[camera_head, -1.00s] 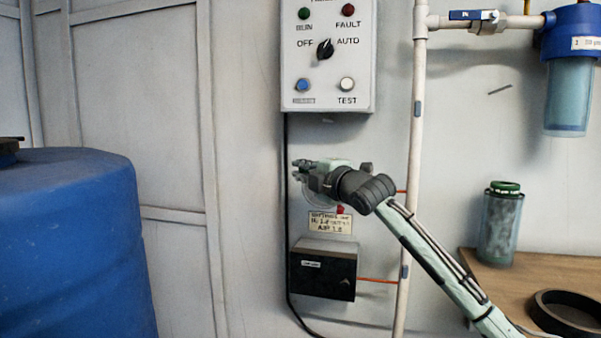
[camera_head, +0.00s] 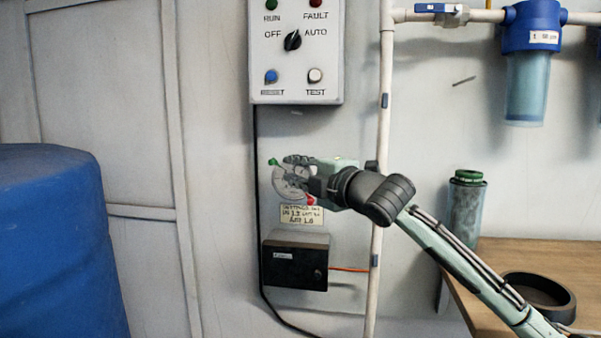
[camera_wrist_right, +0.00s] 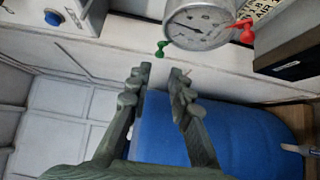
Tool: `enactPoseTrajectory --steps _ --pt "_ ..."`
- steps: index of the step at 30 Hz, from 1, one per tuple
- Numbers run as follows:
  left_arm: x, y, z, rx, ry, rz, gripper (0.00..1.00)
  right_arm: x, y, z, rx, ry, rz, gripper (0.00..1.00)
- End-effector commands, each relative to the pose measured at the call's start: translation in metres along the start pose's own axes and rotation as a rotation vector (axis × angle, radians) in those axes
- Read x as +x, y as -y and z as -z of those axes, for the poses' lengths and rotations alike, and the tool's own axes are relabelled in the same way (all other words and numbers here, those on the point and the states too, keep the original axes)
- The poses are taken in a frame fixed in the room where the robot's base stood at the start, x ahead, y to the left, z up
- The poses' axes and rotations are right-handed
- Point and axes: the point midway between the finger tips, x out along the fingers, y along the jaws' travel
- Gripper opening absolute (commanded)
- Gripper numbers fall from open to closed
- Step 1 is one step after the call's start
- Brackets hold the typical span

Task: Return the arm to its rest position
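My right arm (camera_head: 450,245) comes in from the lower right of the head view. Its gripper (camera_head: 292,172) is in front of the round pressure gauge (camera_head: 288,190) and hides part of it. In the right wrist view the gripper (camera_wrist_right: 160,80) shows two fingers apart with nothing between them. The gauge (camera_wrist_right: 198,22) stands beyond the fingertips there, with a green marker (camera_wrist_right: 161,48) and a red marker (camera_wrist_right: 246,30) on its rim. I cannot tell the exact distance between fingers and gauge. My left gripper is out of view.
A control panel (camera_head: 297,60) hangs above the gauge, and a black box (camera_head: 294,264) is below it. A vertical pipe (camera_head: 384,130) runs behind my arm. A blue tank (camera_head: 50,240) stands at left. A wooden bench (camera_head: 480,262) at right holds a filter cartridge (camera_head: 465,210) and a black ring (camera_head: 540,293).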

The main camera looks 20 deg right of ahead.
Motion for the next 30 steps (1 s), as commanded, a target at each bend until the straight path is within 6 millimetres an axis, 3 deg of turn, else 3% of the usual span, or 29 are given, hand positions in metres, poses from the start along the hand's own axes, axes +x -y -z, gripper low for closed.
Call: enactPoseTrajectory --steps 6,20,23,26,29,30 --pt "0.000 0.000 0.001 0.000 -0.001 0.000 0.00 -0.019 0.000 -0.001 0.000 0.001 0.001 0.20" --pt "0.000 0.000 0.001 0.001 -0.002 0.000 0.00 -0.021 0.000 0.000 0.001 0.001 0.000 0.20" --pt "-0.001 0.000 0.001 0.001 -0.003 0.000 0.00 -0.019 0.007 0.000 0.017 0.003 0.012 0.20" --pt "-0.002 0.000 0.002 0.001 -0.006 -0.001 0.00 -0.016 0.039 0.001 0.087 0.017 0.063 0.20" --pt "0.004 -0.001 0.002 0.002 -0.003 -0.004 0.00 -0.016 0.098 0.001 0.221 0.058 0.155 0.20" --pt "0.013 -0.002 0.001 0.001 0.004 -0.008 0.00 -0.018 0.128 0.002 0.289 0.083 0.202 0.20"
